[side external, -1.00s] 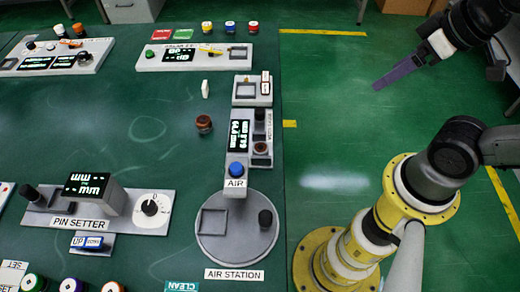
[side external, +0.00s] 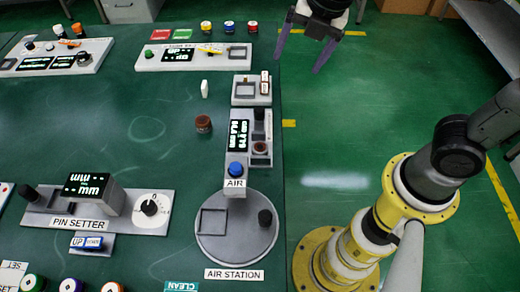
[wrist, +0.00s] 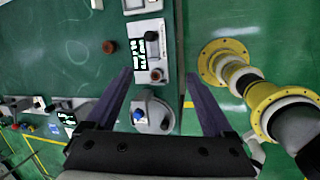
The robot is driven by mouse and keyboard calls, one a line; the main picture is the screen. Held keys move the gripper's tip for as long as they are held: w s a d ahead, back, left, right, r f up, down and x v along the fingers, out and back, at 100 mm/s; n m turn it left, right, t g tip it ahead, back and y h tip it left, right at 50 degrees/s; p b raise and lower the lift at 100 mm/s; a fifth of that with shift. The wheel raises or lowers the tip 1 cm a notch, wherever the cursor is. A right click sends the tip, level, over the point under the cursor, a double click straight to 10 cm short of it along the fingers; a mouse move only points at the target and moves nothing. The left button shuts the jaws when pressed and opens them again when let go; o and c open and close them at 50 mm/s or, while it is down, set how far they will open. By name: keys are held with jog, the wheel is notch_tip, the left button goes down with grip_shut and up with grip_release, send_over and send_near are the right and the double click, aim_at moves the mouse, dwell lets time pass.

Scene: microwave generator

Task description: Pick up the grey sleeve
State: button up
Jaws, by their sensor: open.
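I cannot pick out the grey sleeve for certain. A small pale upright piece (side external: 204,89) stands alone on the green table and may be it; it also shows at the top edge of the wrist view (wrist: 97,4). My gripper (side external: 299,62) is open and empty, with its two purple-grey fingers pointing down. In the side view it appears at the top, right of the table's right edge. In the wrist view the fingers (wrist: 158,73) are spread wide, with the air station between and beyond them.
The air station (side external: 237,250) stands at the table's right edge, with a blue button (side external: 236,169). A brown knob-like piece (side external: 203,123) stands left of it. The pin setter (side external: 93,195) is at lower left. The middle of the table is largely clear.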

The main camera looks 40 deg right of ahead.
jog(key=w+a+f+n+g, duration=0.1)
jog(key=w+a+f+n, duration=0.15)
jog(key=a+f, duration=0.35)
jog(key=n+g, duration=0.1)
jog(key=n, duration=0.1)
send_near(260, 147)
jog(key=shift+h, duration=0.4)
jog(key=f, duration=0.6)
jog(key=w+f, duration=0.1)
jog(key=f, duration=0.3)
grip_shut()
